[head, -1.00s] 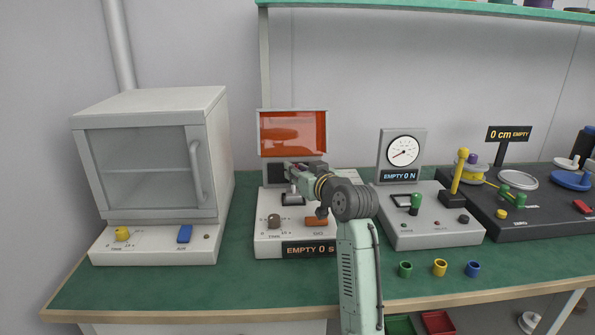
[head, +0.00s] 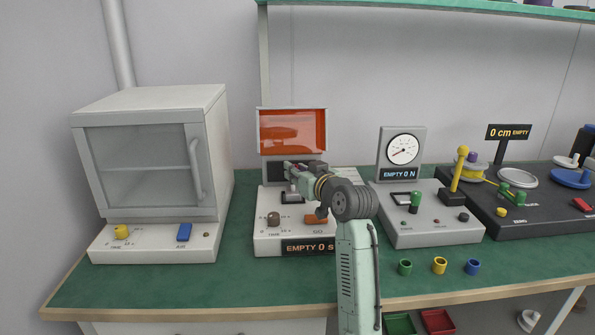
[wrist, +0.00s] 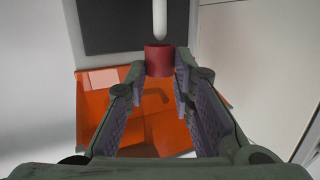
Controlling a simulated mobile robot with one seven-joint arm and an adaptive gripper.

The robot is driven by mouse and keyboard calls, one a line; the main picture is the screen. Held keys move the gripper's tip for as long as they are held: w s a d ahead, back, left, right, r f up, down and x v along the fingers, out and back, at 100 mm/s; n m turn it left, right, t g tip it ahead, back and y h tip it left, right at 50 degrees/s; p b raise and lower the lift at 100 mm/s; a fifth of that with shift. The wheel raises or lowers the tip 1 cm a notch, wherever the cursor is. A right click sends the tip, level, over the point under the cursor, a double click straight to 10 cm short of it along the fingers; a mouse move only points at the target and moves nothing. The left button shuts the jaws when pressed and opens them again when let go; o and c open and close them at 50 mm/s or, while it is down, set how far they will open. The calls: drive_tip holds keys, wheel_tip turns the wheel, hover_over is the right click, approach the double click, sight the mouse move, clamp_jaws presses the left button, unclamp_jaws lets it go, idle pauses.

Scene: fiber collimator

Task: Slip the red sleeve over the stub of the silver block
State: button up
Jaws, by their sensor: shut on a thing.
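The red sleeve (wrist: 160,56) is a short dark red cylinder at the fingertips in the wrist view. My gripper (wrist: 160,70) is shut on it, with a fingertip on each side. In the head view my gripper (head: 288,172) hangs over the white station with the raised orange cover, and I cannot make out the sleeve there. A pale rod with a rounded end (wrist: 160,18) shows just beyond the sleeve in the wrist view; I cannot tell whether it touches or enters the sleeve. I cannot clearly make out the silver block.
The orange cover (head: 292,132) stands raised behind my gripper. A white oven-like cabinet (head: 150,160) is at left, a force gauge station (head: 430,225) at right. Green (head: 405,267), yellow (head: 440,265) and blue (head: 473,267) rings lie at the front right. The front left bench is clear.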

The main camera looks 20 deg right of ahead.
drive_tip(key=shift+f+b, duration=0.5)
drive_tip(key=shift+f, duration=0.4)
idle(0.8)
drive_tip(key=o, duration=0.8)
drive_tip(key=shift+o, duration=0.5)
drive_tip(key=o, duration=0.5)
drive_tip(key=shift+r, duration=0.15)
wheel_tip(320, 180, up, 7)
drive_tip(key=p, duration=0.5)
